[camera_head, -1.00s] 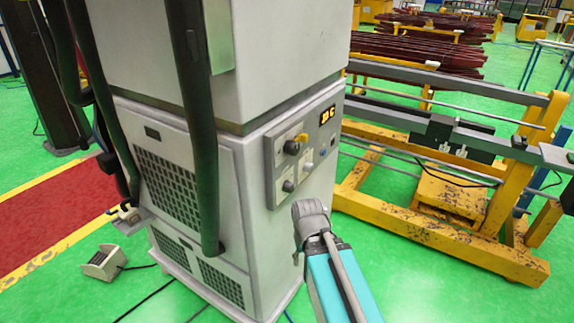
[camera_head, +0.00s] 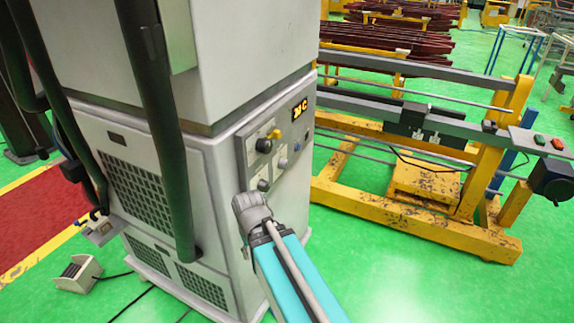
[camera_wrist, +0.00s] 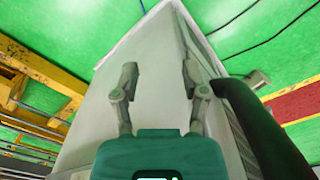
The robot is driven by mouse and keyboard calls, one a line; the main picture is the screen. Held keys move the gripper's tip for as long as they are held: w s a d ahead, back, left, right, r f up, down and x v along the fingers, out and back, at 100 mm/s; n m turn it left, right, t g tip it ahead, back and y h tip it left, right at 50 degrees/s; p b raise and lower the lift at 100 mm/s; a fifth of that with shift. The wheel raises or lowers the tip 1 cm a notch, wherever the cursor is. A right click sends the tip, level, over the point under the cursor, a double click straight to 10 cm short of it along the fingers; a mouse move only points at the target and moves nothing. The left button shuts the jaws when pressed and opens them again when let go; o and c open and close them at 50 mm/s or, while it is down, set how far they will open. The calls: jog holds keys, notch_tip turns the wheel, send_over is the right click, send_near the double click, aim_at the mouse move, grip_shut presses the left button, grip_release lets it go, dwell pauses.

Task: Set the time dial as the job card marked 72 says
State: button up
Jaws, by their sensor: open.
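The control panel (camera_head: 241,165) is on the side of a tall grey cabinet in the head view. It carries a dark knob (camera_head: 263,145) beside a yellow part (camera_head: 274,134), a lower grey knob (camera_head: 263,185), another small knob (camera_head: 283,162) and a lit display (camera_head: 299,108). Their labels are too small to read, so I cannot tell which is the time dial. I see no job card marked 72. My gripper (camera_wrist: 160,77) is open and empty in the wrist view, over the pale cabinet face. In the head view my arm's grey joint is just below the panel; the gripper is hidden.
The grey cabinet (camera_head: 180,262) stands on a green floor, with a thick dark hose (camera_head: 165,130) down its front. A yellow frame (camera_head: 420,225) with grey rails stands to the right. A foot pedal (camera_head: 78,273) and cables lie at the lower left.

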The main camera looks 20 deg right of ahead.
jog(key=o, duration=0.4)
jog(key=shift+w+f, duration=0.1)
jog(key=w+d+n+t+y+b, duration=0.5)
jog(key=w+d+n+y+b, duration=0.15)
jog(key=w+d+y, duration=0.45)
jog(key=w+d+r+n+t+b, duration=0.1)
jog(key=d+r+t+b, duration=0.1)
jog(key=d, duration=0.7)
jog(key=w+d+r+n+t+b, duration=0.2)
jog(key=d+r+t, duration=0.3)
jog(key=d, duration=0.5)
jog(key=shift+d+r+t+b, duration=0.3)
jog(key=shift+t+b, duration=0.1)
jog(key=shift+t, duration=0.8)
jog(key=shift+w+a+f+n, duration=0.1)
jog(key=shift+w+a+n, duration=0.05)
jog(key=shift+w+n, duration=0.1)
